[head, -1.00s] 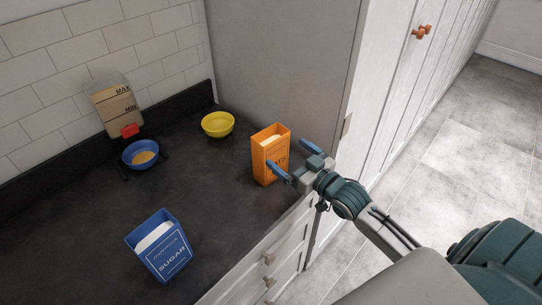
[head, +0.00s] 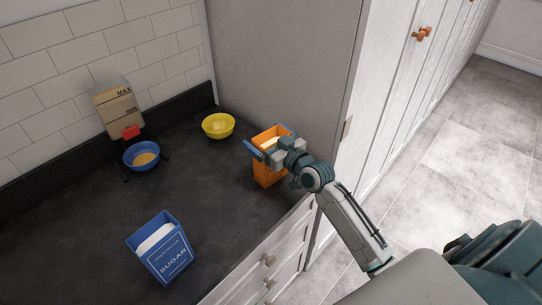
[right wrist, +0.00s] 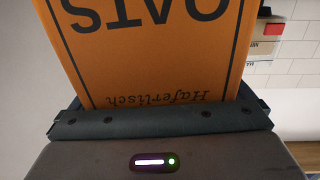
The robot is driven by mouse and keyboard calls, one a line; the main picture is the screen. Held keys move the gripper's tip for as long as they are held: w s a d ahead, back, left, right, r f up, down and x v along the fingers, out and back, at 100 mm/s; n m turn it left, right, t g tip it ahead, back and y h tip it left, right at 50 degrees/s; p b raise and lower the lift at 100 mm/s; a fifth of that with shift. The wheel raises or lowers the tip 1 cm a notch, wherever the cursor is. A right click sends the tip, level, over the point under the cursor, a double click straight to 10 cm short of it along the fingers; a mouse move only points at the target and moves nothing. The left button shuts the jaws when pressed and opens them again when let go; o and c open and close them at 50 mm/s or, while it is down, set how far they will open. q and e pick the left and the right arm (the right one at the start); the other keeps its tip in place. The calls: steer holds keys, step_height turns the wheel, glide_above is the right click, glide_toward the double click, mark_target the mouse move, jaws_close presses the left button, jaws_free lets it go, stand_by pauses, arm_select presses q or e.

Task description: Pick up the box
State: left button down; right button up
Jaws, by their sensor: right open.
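An orange oats box (head: 265,175) stands upright on the dark counter, near the counter's front edge and the tall cabinet panel. My right gripper (head: 268,140) is open at its upper part, with one finger at its left side and the other at the far right; I cannot tell if they touch it. In the right wrist view the orange box (right wrist: 150,60) fills the upper middle, its lettering upside down, close beyond the gripper's front edge. A blue sugar box (head: 163,250) stands to the left, apart from the gripper. My left gripper is not in view.
A yellow bowl (head: 218,126) stands behind the orange box. A dispenser (head: 118,108) with a blue bowl (head: 141,156) below it stands by the tiled wall. The tall grey cabinet panel (head: 280,60) rises close behind the gripper. The counter's middle is clear.

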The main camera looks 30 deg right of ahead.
steer(key=shift+s, duration=0.15)
steer(key=shift+c, duration=0.7)
steer(key=c, duration=1)
steer(key=shift+c, duration=0.2)
steer(key=shift+r, duration=0.2)
